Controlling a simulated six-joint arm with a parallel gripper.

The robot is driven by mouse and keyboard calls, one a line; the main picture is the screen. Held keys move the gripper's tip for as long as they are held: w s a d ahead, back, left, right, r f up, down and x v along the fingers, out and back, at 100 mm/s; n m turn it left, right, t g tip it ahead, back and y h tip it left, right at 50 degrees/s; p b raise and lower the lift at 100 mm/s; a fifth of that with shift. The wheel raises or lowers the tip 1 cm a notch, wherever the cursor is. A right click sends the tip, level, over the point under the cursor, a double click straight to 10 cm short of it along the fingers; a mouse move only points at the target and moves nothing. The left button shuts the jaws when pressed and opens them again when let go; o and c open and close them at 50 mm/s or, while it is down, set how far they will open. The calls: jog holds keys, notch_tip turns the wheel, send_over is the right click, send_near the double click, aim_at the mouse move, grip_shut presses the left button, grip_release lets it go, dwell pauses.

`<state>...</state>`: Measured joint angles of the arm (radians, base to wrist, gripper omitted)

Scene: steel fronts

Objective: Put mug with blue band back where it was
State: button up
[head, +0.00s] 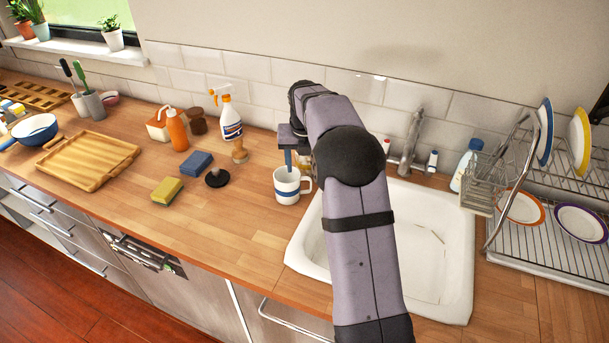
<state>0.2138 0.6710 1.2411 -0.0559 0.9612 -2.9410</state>
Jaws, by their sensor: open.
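The white mug with blue band (287,190) stands upright on the wooden counter, close to the left rim of the sink. Its handle points right. My gripper (293,163) is directly above the mug, pointing down, with its jaws open. The other finger is mostly hidden by my arm.
The white sink (440,240) with its tap (411,140) lies right of the mug, partly behind my arm.

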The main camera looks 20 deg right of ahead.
jog(key=shift+v, duration=0.8)
jog(key=s+a+f+m+g, duration=0.1)
jog(key=s+a+m, duration=0.3)
jog(key=s+m, duration=0.6)
jog(key=s+a+f+m+g, duration=0.1)
jog(key=s+a+f+m, duration=0.3)
jog(key=s+m, duration=0.7)
jog(key=s+a+f+m+g+y, duration=0.1)
jog(key=s+a+m, duration=0.4)
jog(key=s+m, duration=0.5)
jog(key=shift+s+f+m, duration=0.3)
jog(key=shift+s+f, duration=0.5)
jog(key=shift+s, duration=0.5)
